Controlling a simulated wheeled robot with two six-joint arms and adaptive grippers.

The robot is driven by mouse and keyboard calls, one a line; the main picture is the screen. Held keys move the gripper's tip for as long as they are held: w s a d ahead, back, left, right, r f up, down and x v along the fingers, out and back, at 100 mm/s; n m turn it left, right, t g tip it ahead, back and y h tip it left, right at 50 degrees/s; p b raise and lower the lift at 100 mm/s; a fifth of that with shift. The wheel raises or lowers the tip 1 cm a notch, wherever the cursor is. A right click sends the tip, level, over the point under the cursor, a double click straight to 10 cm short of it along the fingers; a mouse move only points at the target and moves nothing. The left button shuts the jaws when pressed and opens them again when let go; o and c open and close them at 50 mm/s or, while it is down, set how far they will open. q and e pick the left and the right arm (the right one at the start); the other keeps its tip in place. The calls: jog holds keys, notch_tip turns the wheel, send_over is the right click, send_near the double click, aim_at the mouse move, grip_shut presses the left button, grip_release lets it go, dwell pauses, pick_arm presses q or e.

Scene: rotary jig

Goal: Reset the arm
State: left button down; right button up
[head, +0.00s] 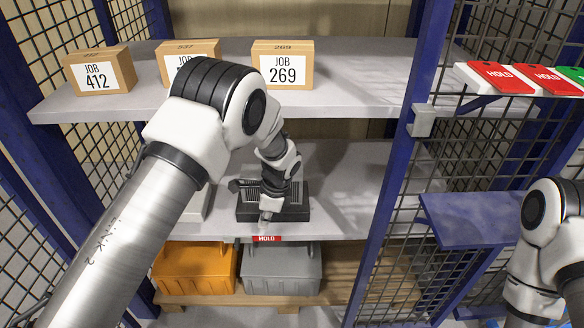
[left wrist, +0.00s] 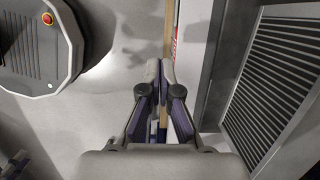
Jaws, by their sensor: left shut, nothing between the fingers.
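My left arm reaches from the left into the middle shelf bay. My left gripper (head: 266,214) is at the front of a dark ribbed base (head: 296,213) on that shelf, and the arm hides part of the base. In the left wrist view my left gripper (left wrist: 160,68) is shut and empty, with its fingertips together. The ribbed base (left wrist: 285,75) stands to the right of the fingers there, apart from them. A dark rounded unit with a red button (left wrist: 47,19) lies at upper left. My right arm shows at the right edge; its gripper is out of view.
Several JOB boxes, including JOB 269 (head: 283,68), stand on the upper shelf (head: 350,98). A red HOLD label (head: 266,239) is on the middle shelf's front edge. Orange (head: 195,270) and grey (head: 283,270) bins sit below. A blue post (head: 398,165) and mesh bound the right side.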

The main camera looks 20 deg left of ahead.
pick_arm(q)
jog(key=s+a+f+n+h+p, duration=0.1)
jog(key=s+n+p, duration=0.3)
jog(key=s, duration=1.2)
jog(key=s+a+f+n+h+p, duration=0.1)
jog(key=s+f+n+p, duration=0.3)
jog(key=s+n, duration=0.7)
jog(key=s, duration=0.6)
jog(key=shift+a+t+h, duration=0.2)
jog(key=shift+t+h, duration=0.1)
jog(key=shift+t, duration=0.1)
